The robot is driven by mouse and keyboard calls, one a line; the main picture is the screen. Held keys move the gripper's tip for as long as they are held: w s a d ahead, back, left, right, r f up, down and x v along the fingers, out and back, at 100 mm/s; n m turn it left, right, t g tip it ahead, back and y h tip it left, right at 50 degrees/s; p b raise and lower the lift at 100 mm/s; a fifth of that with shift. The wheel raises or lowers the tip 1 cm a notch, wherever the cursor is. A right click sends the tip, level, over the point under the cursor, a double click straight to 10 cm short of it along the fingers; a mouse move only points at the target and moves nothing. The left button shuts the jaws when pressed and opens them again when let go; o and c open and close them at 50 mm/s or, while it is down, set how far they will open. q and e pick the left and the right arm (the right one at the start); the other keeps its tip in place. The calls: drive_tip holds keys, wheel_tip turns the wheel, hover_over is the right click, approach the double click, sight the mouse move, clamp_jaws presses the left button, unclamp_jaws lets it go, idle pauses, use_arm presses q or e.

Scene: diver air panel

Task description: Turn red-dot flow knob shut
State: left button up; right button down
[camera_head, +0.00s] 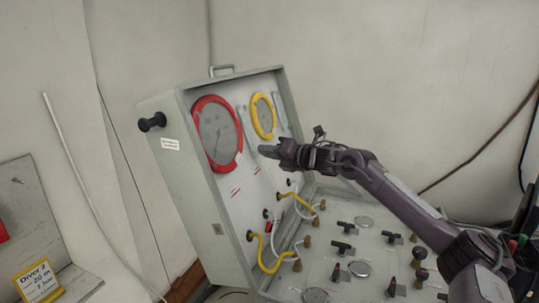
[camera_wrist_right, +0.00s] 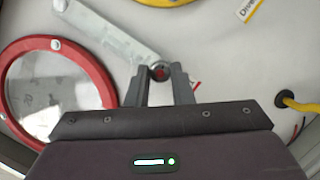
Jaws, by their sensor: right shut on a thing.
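The red-dot flow knob (camera_wrist_right: 160,72) shows in the right wrist view as a small dark round end with a red centre. It sits between the two fingertips of my right gripper (camera_wrist_right: 160,76), which is shut on it. A flat grey bar (camera_wrist_right: 112,32) runs from beside the knob up and left. In the head view, my right gripper (camera_head: 268,151) reaches in from the right to the upright panel, below the red and yellow gauges, and hides the knob there. My left gripper is in neither view.
The red-rimmed gauge (camera_head: 217,134) and yellow-rimmed gauge (camera_head: 263,117) sit above the gripper. Yellow hoses (camera_head: 263,255) loop out below it. The lower panel (camera_head: 325,235) holds several black knobs and brass fittings. A yellow card (camera_head: 38,280) stands at the lower left.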

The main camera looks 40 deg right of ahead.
drive_tip(key=shift+r+m+h, duration=0.15)
drive_tip(key=shift+m+h, duration=0.15)
drive_tip(key=shift+m, duration=1)
drive_tip(key=shift+g+p, duration=0.3)
drive_tip(key=c, duration=1.3)
unclamp_jaws()
drive_tip(key=shift+s, duration=0.15)
